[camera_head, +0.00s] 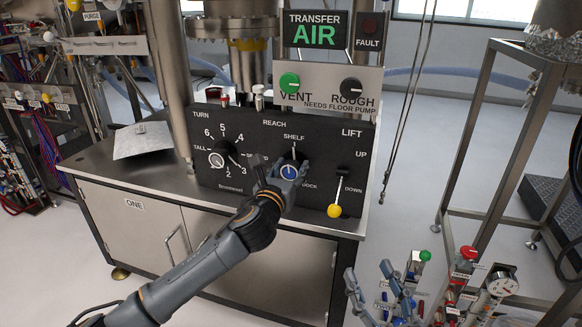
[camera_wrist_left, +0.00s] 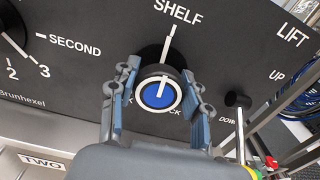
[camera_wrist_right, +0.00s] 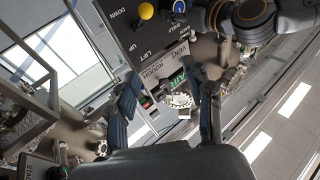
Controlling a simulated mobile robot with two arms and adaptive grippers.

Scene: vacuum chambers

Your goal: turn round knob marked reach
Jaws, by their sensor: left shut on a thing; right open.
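The REACH knob (camera_head: 289,170) is a round black knob with a blue cap and a white pointer line, on the black control panel (camera_head: 333,135). It shows large in the left wrist view (camera_wrist_left: 158,93), its pointer line close to upright, toward the SHELF mark. My left gripper (camera_head: 284,172) is shut on the knob, one finger on each side of it, as the left wrist view (camera_wrist_left: 160,105) shows. The lower dial labels are partly hidden by my fingers. My right gripper (camera_head: 385,290) is open and empty, low and to the right of the bench, apart from the panel.
The TURN knob (camera_head: 217,158) is left of REACH and the LIFT lever (camera_head: 335,207) with its yellow ball is right. VENT (camera_head: 289,82) and ROUGH (camera_head: 351,88) knobs sit above. A lit sign (camera_head: 314,31) reads TRANSFER AIR. A metal frame (camera_head: 470,150) stands at right.

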